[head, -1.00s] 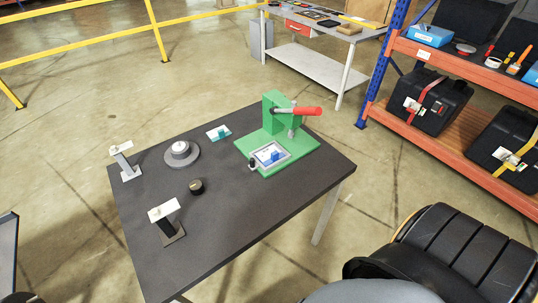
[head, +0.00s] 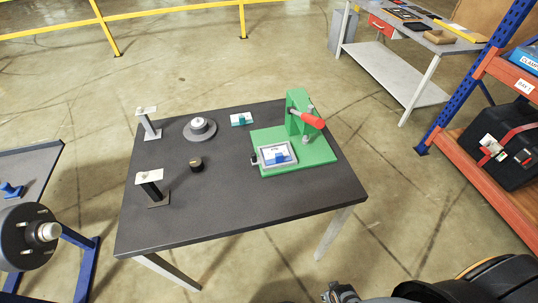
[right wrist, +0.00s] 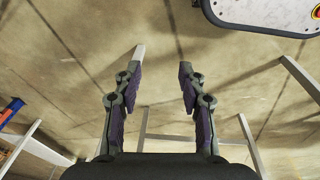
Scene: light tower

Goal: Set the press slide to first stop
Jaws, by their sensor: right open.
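The green press (head: 297,118) stands at the right of the dark table, with a red-gripped lever. Its slide (head: 265,163) is a grey-framed tray low on the green base, holding a white and blue piece (head: 279,157). A small black knob (head: 254,160) sticks out at the slide's left side. I cannot read any stop marks. My right gripper (right wrist: 160,68) is open and empty in the right wrist view, with floor and table legs beyond it. Part of it shows at the bottom edge of the head view, in front of the table and apart from the press.
The dark table (head: 222,215) also holds two posts with white plates (head: 148,177), a round grey fixture (head: 199,129), a black cap (head: 196,164) and a teal-and-white block (head: 241,119). Its front middle is clear. A shelf rack (head: 470,160) stands at right.

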